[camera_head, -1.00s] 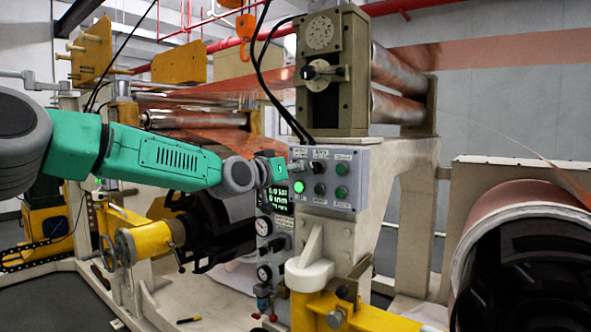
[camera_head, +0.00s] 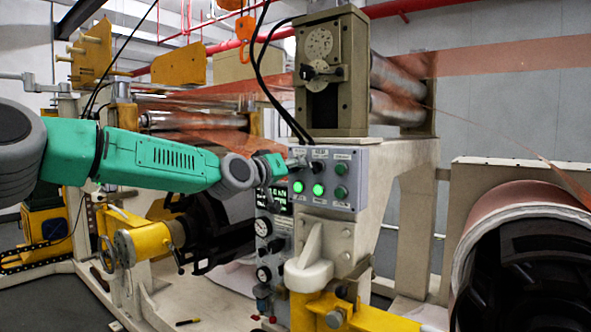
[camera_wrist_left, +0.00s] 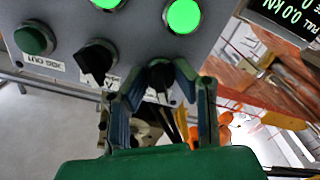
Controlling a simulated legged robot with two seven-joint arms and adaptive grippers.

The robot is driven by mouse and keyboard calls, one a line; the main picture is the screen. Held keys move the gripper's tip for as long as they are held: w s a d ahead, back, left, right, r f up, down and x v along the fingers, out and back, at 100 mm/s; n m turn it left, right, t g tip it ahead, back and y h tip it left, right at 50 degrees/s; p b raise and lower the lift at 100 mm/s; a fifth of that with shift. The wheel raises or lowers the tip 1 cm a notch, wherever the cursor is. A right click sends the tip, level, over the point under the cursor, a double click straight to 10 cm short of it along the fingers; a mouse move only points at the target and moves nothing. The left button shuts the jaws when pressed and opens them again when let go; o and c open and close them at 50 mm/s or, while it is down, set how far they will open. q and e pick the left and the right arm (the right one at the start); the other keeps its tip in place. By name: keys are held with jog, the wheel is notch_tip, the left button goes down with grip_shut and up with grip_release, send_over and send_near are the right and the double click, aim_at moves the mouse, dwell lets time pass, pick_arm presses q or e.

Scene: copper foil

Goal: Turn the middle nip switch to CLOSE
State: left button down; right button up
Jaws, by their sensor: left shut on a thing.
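The grey control panel (camera_head: 330,178) carries a top row of two black switches and a green button, with green lights and a button below. My left gripper (camera_head: 277,166) is at the panel's upper left. In the left wrist view, its fingers (camera_wrist_left: 160,84) are shut around the leftmost top switch, a black knob (camera_wrist_left: 160,73). The other black switch (camera_wrist_left: 97,62) is beside the fingers, free; it also shows in the head view (camera_head: 318,166). Two lower lights glow green, left (camera_head: 298,187) and middle (camera_head: 318,190). The switch labels are too small to read.
The nip roller block (camera_head: 325,80) stands above the panel, with black cables hanging beside it. A display (camera_head: 281,197) and gauges (camera_head: 264,227) are left of and below the panel. A large copper roll (camera_head: 520,230) is at the right.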

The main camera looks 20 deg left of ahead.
pick_arm(q)
jog(key=c, duration=1.7)
grip_release()
jog(key=shift+a+r, duration=0.1)
jog(key=shift+r, duration=0.05)
jog(key=shift+w, duration=0.1)
jog(key=shift+a, duration=0.1)
jog(key=shift+s, duration=0.25)
jog(key=v, duration=1.1)
jog(key=shift+s+a+f, duration=0.2)
